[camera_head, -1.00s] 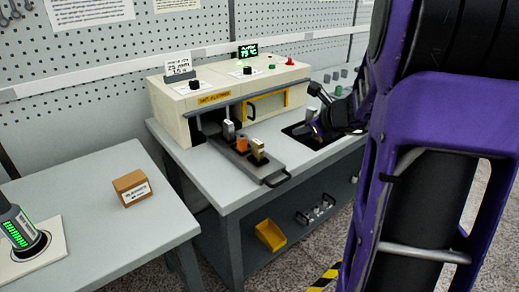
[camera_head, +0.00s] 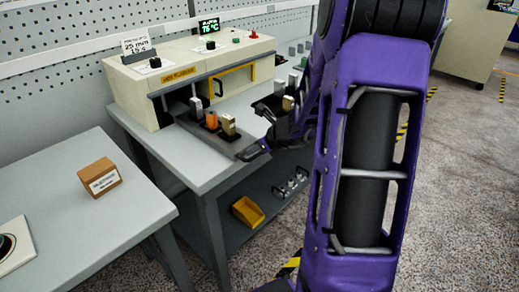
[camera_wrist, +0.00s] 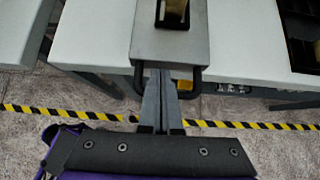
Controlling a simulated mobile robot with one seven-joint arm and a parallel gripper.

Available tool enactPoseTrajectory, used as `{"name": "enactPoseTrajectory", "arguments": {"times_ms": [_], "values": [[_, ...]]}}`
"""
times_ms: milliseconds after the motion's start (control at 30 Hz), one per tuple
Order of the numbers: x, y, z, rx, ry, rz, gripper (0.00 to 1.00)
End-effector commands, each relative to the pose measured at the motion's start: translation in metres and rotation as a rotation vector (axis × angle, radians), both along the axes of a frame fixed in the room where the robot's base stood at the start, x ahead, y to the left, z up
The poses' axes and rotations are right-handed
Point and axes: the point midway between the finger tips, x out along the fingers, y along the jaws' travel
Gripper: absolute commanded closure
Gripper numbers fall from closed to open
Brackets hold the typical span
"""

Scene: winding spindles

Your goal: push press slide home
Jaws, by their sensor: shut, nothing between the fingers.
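The press slide is a flat grey tray (camera_head: 222,143) sticking out of the front of the cream press (camera_head: 165,85). An orange cylinder (camera_head: 211,119) sits on it between two upright blocks, the nearer one beige and dark (camera_head: 229,126). A black loop handle (camera_head: 255,152) is at its front end. In the wrist view the slide (camera_wrist: 150,45) is straight ahead, with parts of its handle (camera_wrist: 196,82) showing on both sides of my fingers. My gripper (camera_wrist: 160,74) is shut and empty, its tips at the slide's front edge. I cannot tell whether they touch.
The press stands on a grey bench (camera_head: 185,172) with a yellow bin (camera_head: 248,211) on its lower shelf. A dark recess is right of the slide in the wrist view (camera_wrist: 300,40). A cardboard box (camera_head: 99,178) sits on the left table (camera_head: 75,232).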

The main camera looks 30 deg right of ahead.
Motion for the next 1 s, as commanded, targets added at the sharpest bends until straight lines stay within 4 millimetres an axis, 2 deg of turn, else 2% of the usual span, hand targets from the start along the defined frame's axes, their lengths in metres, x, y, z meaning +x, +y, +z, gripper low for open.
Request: {"name": "enactPoseTrajectory", "arguments": {"times_ms": [500,633,767,1000], "values": [[0.006,0.002,-0.004,-0.001,0.0,0.001,1.0],[0.012,0.005,-0.004,-0.001,0.0,0.001,1.0],[0.028,0.012,-0.003,0.0,-0.001,0.004,1.0],[0.08,0.031,-0.001,0.001,-0.001,0.006,1.0]]}}
